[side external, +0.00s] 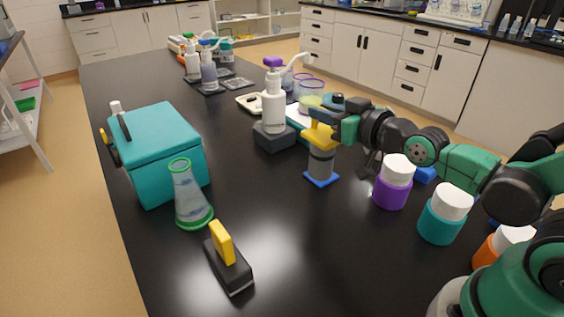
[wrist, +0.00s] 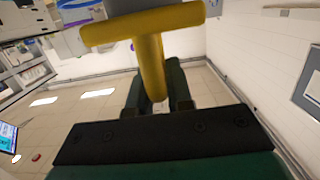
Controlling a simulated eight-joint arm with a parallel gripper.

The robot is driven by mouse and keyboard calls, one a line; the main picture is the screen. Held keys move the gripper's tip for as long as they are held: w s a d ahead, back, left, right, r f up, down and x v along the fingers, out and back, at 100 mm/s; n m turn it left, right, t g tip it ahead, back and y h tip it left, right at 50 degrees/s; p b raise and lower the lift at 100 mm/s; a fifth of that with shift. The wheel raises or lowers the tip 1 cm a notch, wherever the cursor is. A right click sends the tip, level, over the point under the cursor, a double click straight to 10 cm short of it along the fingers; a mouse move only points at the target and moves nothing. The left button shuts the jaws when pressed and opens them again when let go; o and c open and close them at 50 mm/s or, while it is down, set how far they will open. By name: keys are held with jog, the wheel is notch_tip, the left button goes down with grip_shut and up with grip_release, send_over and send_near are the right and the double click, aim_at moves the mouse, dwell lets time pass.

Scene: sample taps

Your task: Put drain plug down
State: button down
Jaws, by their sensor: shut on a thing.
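The piece in my grip, which I take for the drain plug, has a yellow T-shaped top (side external: 319,135), a grey body (side external: 321,163) and a square blue foot (side external: 321,178). It stands upright near the middle of the black bench (side external: 270,215). I cannot tell whether the blue foot touches the bench. My gripper (side external: 341,129) reaches in from the right and is shut on the yellow part. In the wrist view, the yellow stem (wrist: 152,62) lies between the gripper's fingers (wrist: 157,82), with the crossbar beyond them; the lower body is mostly out of that view.
A white pump bottle (side external: 273,105) on a dark block stands behind. White-capped purple (side external: 391,191) and teal (side external: 440,222) jars stand at right. A teal box (side external: 165,160), a green-rimmed flask (side external: 188,195) and a yellow-handled black block (side external: 229,268) are at left. The front middle is clear.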

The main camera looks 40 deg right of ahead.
dwell(0.4)
jog(key=w+a+r+m+h, duration=0.1)
jog(key=w+a+r, duration=0.1)
jog(key=w+r, duration=0.4)
jog(key=w+a+r+m+h, duration=0.1)
jog(key=w+a+r+h, duration=0.1)
jog(key=w+r, duration=0.4)
jog(key=w+a, duration=0.1)
jog(key=w, duration=0.4)
jog(key=shift+w+a, duration=0.25)
jog(key=shift+w, duration=0.15)
notch_tip(320, 180, down, 20)
jog(key=shift+r, duration=0.15)
jog(key=c, duration=0.8)
grip_release()
